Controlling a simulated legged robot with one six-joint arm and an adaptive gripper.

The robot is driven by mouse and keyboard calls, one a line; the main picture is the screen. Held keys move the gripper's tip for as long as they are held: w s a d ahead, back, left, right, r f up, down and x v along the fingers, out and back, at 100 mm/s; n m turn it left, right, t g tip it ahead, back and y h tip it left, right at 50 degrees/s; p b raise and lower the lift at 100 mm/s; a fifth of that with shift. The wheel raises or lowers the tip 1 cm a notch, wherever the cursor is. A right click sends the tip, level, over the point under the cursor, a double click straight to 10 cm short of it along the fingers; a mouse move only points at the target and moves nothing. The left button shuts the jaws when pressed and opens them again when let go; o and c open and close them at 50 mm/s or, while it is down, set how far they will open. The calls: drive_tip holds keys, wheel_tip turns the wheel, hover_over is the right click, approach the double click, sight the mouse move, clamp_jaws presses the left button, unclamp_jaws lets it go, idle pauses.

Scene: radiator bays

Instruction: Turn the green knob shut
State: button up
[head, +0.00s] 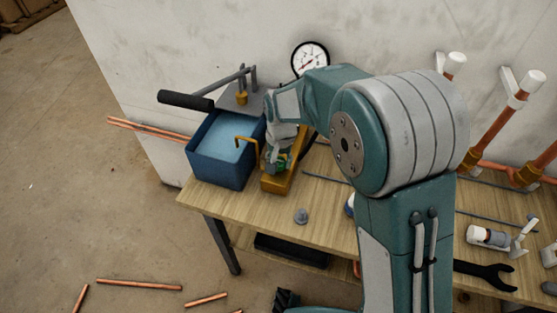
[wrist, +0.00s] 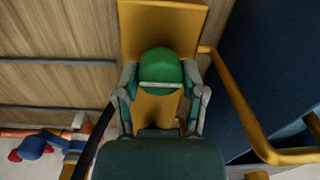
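The green knob (wrist: 160,66) shows in the wrist view as a round cap with a pale bar across it, over a yellow-ochre block. In the head view a bit of the green knob (head: 282,160) shows beside the pump, partly hidden by my gripper. My gripper (wrist: 159,75) has one finger on each side of the knob, close to its edges. Whether the fingers press on it or stand just clear cannot be told. In the head view my gripper (head: 276,160) points down over the ochre block (head: 269,185).
A blue water tank (head: 214,177) stands left of the block, with a black-handled lever (head: 187,101) above it. A bent ochre pipe (wrist: 238,105) runs close right of the fingers. A gauge (head: 310,57) is behind. Copper pipes (head: 492,130) and tools lie to the right.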

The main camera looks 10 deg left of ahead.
sight(280, 160)
drive_tip(key=o, duration=0.4)
drive_tip(key=shift+s+f, duration=0.1)
drive_tip(key=shift+f, duration=0.05)
drive_tip(key=shift+r, duration=0.2)
drive_tip(key=shift+r, duration=0.4)
wheel_tip(280, 160, up, 11)
drive_tip(key=shift+d+f, duration=0.1)
